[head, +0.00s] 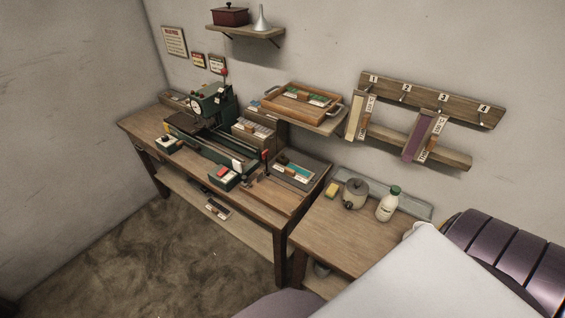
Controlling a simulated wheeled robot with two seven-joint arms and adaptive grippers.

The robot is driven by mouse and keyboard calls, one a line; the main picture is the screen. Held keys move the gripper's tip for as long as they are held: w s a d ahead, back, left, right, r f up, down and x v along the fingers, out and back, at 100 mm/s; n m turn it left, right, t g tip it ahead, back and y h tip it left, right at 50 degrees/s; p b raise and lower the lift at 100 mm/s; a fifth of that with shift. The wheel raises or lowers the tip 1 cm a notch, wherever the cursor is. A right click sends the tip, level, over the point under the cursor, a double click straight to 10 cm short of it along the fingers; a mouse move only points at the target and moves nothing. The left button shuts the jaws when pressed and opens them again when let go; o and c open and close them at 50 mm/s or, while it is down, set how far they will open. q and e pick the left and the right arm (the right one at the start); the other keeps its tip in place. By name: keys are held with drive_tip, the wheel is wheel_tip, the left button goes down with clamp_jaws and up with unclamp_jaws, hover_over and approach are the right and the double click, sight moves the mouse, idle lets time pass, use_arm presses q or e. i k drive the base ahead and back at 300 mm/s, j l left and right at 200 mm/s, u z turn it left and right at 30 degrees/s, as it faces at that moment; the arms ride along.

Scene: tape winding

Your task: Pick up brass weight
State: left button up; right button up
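I cannot make out a brass weight for certain in the head view; things on the bench are small at this distance. The wooden workbench (285,198) carries a dark green winding machine (212,103) with a long bed. A grey tray (297,178) with labelled pieces lies at the bench's right end. Neither of my grippers is in view.
A wall shelf (308,118) bears a wooden tray (290,108). A numbered hook rail (430,100) hangs right. Floor in front is clear.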

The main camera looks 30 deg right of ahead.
sight(281, 159)
drive_tip(key=i+l+z, duration=0.1)
drive_tip(key=z, duration=0.4)
drive_tip(key=i+z, duration=0.25)
drive_tip(key=z, duration=0.2)
drive_tip(key=i+z, duration=0.2)
drive_tip(key=z, duration=0.3)
drive_tip(key=i+z, duration=0.15)
drive_tip(key=z, duration=0.35)
